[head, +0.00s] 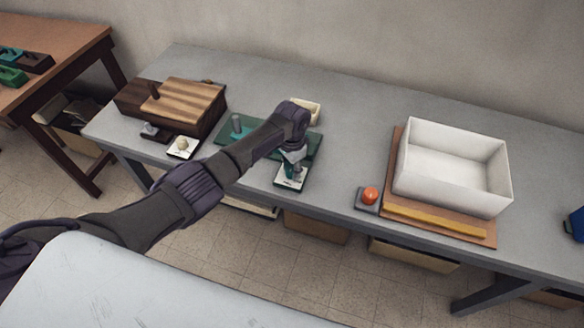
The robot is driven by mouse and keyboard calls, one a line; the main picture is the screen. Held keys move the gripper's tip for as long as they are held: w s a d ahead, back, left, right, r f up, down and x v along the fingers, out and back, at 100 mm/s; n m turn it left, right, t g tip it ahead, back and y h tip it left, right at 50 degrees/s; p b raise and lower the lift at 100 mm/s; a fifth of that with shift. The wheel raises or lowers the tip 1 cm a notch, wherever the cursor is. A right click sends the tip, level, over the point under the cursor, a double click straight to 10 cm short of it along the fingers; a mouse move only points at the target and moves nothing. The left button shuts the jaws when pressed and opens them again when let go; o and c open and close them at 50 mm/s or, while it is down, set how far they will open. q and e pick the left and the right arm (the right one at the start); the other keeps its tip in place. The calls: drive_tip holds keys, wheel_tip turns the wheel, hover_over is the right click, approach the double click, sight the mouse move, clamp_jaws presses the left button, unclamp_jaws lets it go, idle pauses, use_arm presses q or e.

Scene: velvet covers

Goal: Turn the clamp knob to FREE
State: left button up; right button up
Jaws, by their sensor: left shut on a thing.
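My left gripper (294,163) reaches down over a small white marked plate (284,183) at the front edge of a green board (314,147). It is shut on the clamp knob at that plate. The gripper hides nearly all of the knob, and the marks on the plate are too small to read, so I cannot tell which way the knob points. My right gripper is not in view.
Right are a red button (370,195), a white bin (449,190) and a yellow bar (433,219). Bare grey table (345,130) lies between.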

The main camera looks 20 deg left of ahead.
sight(292, 168)
use_arm(q)
drive_tip(key=o, duration=1.2)
drive_tip(key=shift+c, duration=0.2)
wheel_tip(292, 168, up, 12)
